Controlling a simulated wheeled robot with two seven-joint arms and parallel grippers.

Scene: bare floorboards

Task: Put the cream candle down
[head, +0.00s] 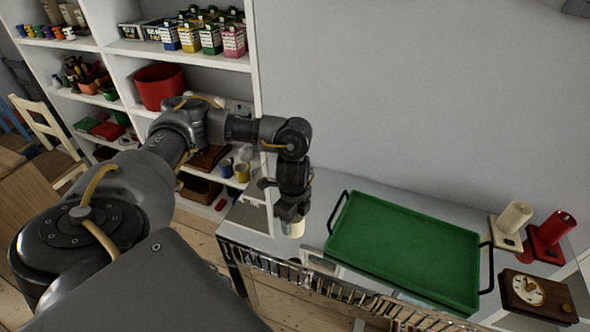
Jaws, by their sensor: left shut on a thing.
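My left gripper (289,213) points down at the near left end of the grey table, left of the green tray. It is shut on a cream candle (297,229), of which only the lower part shows below the fingers. I cannot tell whether this candle touches the table top. My right gripper is not in view.
A green tray (405,247) with black handles lies empty on the table (372,189). White shelves (180,55) with boxes and a red bin (160,87) stand at the left.

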